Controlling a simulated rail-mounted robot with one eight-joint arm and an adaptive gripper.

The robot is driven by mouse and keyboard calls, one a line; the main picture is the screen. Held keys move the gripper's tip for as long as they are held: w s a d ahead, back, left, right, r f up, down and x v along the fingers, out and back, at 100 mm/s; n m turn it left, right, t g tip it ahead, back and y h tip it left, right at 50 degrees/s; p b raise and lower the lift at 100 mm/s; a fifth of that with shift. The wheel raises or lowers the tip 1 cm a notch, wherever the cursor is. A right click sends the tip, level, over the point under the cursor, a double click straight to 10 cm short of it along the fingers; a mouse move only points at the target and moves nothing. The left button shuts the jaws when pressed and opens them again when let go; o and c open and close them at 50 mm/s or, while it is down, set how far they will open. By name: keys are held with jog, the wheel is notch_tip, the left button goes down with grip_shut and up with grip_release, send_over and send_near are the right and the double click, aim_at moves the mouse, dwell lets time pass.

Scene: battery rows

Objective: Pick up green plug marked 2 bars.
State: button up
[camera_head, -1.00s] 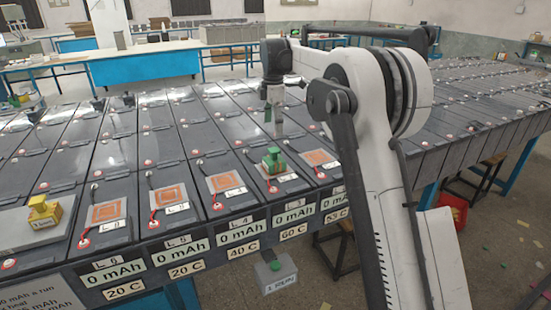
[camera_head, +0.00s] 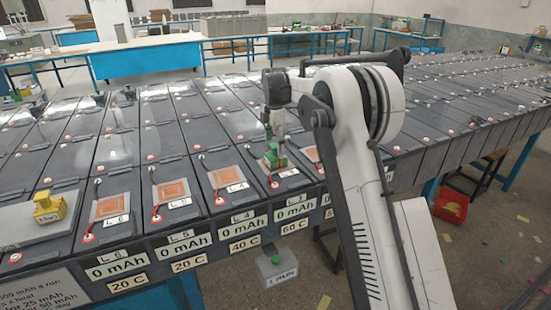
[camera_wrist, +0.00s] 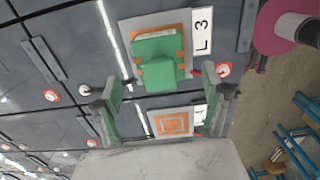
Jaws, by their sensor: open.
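A green plug (camera_wrist: 158,60) sits on an orange and grey pad beside the label L 3 in the wrist view; its marking is not readable. In the head view the green plug (camera_head: 275,157) stands on the battery row, partly hidden by my gripper. My gripper (camera_wrist: 166,95) is open, with its two fingers spread in the wrist view. The plug lies just beyond the fingertips, roughly between their lines, and nothing is held. In the head view my gripper (camera_head: 274,140) points down close above the plug.
A yellow plug (camera_head: 47,208) sits on a grey slab at the left. Empty orange pads (camera_head: 173,191) line the row to the left. A red bin (camera_head: 451,207) stands on the floor at right.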

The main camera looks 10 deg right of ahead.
aim_at(275, 154)
jog(key=shift+d+f+p, duration=0.2)
jog(key=shift+f+p, duration=0.2)
jog(key=shift+f, duration=2.1)
jog(key=c, duration=1.6)
jog(key=shift+o, duration=0.2)
jog(key=shift+r, duration=0.2)
